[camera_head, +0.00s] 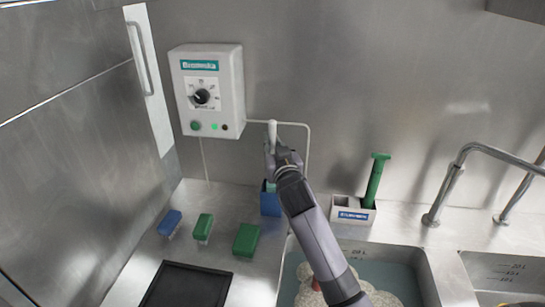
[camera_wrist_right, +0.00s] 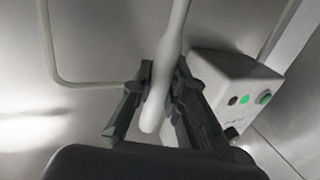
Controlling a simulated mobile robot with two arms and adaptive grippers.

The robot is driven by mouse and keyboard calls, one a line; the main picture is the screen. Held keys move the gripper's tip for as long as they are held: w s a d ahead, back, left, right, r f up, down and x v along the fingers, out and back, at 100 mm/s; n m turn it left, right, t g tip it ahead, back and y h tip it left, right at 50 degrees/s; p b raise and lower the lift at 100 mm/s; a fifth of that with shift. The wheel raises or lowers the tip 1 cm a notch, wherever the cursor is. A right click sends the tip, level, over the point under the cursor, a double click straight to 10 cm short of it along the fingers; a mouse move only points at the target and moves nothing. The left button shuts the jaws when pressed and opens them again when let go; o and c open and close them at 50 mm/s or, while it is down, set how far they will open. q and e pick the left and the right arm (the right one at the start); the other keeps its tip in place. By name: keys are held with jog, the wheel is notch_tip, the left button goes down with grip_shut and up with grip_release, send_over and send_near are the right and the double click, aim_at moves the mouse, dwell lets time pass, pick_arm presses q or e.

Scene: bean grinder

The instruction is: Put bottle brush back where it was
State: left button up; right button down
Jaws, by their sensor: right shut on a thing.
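The bottle brush shows as a white handle (camera_head: 272,131) that stands up near the back wall. My right gripper (camera_head: 278,158) is shut on this handle. In the right wrist view, the white handle (camera_wrist_right: 168,60) passes between the two dark fingers (camera_wrist_right: 158,95), its rounded end just past them. Straight below the gripper in the head view is a blue holder (camera_head: 270,205), partly covered by my right arm. A pale teal part shows at the holder's top; I cannot tell whether it belongs to the brush. My left gripper is not in view.
A control box (camera_head: 211,92) hangs on the wall to the left. Blue (camera_head: 170,222) and green (camera_head: 246,241) brushes and a black tray (camera_head: 188,286) lie on the counter. A white caddy (camera_head: 353,212) holds a green-handled tool (camera_head: 376,180). A water-filled sink (camera_head: 384,275) and taps (camera_head: 443,192) are at right.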

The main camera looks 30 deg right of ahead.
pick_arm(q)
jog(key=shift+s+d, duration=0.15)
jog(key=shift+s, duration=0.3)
pick_arm(e)
jog(key=shift+f, duration=2.25)
jog(key=c, duration=2)
grip_release()
jog(key=shift+f, duration=0.15)
jog(key=shift+c, duration=0.2)
jog(key=o, duration=0.5)
jog(key=shift+c, duration=0.2)
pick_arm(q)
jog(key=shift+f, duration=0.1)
pick_arm(e)
jog(key=shift+s, duration=0.1)
pick_arm(q)
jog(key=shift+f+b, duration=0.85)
jog(key=shift+b, duration=0.1)
pick_arm(e)
jog(key=v, duration=1.2)
